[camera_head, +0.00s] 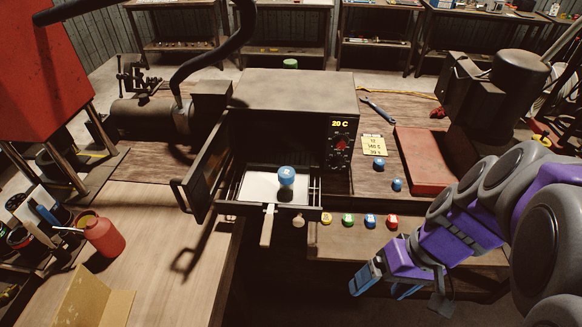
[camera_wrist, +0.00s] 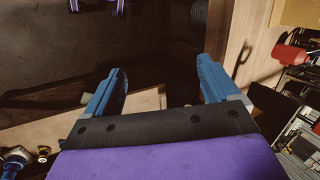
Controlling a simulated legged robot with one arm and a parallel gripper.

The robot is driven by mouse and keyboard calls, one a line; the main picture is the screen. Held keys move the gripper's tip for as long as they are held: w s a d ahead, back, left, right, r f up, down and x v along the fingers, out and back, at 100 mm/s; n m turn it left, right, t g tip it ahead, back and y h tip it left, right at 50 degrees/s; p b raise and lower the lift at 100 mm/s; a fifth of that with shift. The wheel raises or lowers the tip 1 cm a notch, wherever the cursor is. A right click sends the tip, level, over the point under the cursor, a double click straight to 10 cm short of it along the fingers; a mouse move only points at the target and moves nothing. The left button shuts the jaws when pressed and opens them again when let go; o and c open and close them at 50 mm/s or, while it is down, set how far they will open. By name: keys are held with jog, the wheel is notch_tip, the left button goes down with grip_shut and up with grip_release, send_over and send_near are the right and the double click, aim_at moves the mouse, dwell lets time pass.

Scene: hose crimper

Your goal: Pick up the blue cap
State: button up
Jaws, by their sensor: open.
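A small blue cap (camera_head: 370,220) sits in a row on the front ledge (camera_head: 430,234), between a green cap (camera_head: 348,219) and a red cap (camera_head: 392,221). A yellow cap (camera_head: 326,218) is at the row's left. My gripper (camera_head: 380,292) is below and in front of the row in the head view, apart from the caps. Its two blue fingers are spread with nothing between them, as the wrist view also shows (camera_wrist: 162,72). I cannot make out the blue cap in the wrist view.
An open oven (camera_head: 295,105) stands behind the ledge. A blue-topped piece (camera_head: 286,176) stands on its pulled-out tray (camera_head: 255,188). Two other blue pieces (camera_head: 379,164) (camera_head: 397,184) lie on the bench near a yellow note (camera_head: 374,145). A red pot (camera_head: 103,236) is at left.

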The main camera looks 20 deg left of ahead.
jog(key=w+a+f+n+y, duration=0.1)
jog(key=w+a+n+y, duration=0.15)
jog(key=w, duration=0.55)
jog(key=w+a+f+n+y, duration=0.1)
jog(key=w+a+n+y, duration=0.2)
jog(key=w, duration=0.5)
jog(key=n+t+y, duration=0.3)
jog(key=n+y, duration=0.1)
jog(key=n, duration=0.4)
send_near(290, 173)
jog(key=b+x, duration=0.1)
jog(key=x, duration=1)
jog(key=shift+c, duration=0.5)
jog(key=c, duration=1)
notch_tip(290, 173, up, 10)
jog(key=shift+f, duration=0.15)
jog(key=shift+c, duration=0.8)
jog(key=f+b, duration=0.1)
jog(key=b, duration=0.2)
jog(key=shift+w+a+b, duration=0.15)
jog(key=shift+b, duration=0.25)
jog(key=b, duration=0.1)
jog(key=f+b, duration=0.1)
jog(key=b, duration=0.1)
jog(key=shift+w+d+f, duration=0.15)
jog(key=shift+d+f, duration=0.05)
jog(key=shift+d, duration=0.05)
